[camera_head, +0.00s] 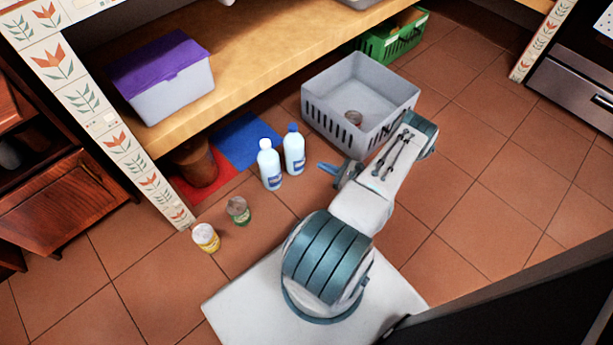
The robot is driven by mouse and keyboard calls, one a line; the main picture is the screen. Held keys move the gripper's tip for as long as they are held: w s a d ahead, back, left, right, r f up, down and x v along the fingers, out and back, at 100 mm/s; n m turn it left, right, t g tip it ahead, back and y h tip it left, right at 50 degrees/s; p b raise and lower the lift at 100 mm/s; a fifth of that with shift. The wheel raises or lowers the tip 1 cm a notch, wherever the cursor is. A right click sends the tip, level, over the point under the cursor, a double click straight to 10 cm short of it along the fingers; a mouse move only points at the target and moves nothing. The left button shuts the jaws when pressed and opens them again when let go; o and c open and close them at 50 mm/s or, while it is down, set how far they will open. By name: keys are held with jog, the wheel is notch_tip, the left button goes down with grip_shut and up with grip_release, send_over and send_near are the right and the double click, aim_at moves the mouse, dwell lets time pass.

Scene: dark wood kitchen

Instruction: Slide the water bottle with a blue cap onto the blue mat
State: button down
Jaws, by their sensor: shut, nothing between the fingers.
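The water bottle with a blue cap (293,153) stands upright on the tiled floor, right beside the blue mat (235,136). The mat lies flat, partly under the shelf edge, and its visible part has nothing on it. A similar bottle with a white cap (269,166) stands upright close to the left of the blue-capped one. My gripper (324,168) is low, just right of the blue-capped bottle, with a small gap between them. Its fingers are shut and empty. My forearm hides part of the floor behind it.
A grey crate (378,95) with a can inside stands behind my gripper. A red mat (219,187) bears a brown pot (194,163). The wooden shelf (235,85) overhangs the mats. Floor at right is clear.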

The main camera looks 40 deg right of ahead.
aim_at(301, 164)
jog(key=s+f+m+h+b, duration=0.1)
jog(key=f, duration=0.2)
jog(key=s+f+m+t+h+b, duration=0.1)
jog(key=s+f+m+h, duration=0.1)
jog(key=f, duration=0.2)
jog(key=s+f+m+t+h, duration=0.1)
jog(key=f+m+h, duration=0.1)
jog(key=f, duration=0.2)
jog(key=shift+s+d+f+b, duration=0.1)
jog(key=shift+s+f+b, duration=0.2)
jog(key=shift+b, duration=0.1)
jog(key=w+b, duration=0.1)
jog(key=w, duration=0.3)
jog(key=w+b, duration=0.1)
jog(key=w, duration=0.3)
jog(key=w+a+b, duration=0.1)
jog(key=w+b, duration=0.1)
jog(key=w, duration=0.2)
jog(key=shift+w+a, duration=0.1)
jog(key=shift+w, duration=0.8)
jog(key=shift+r, duration=0.1)
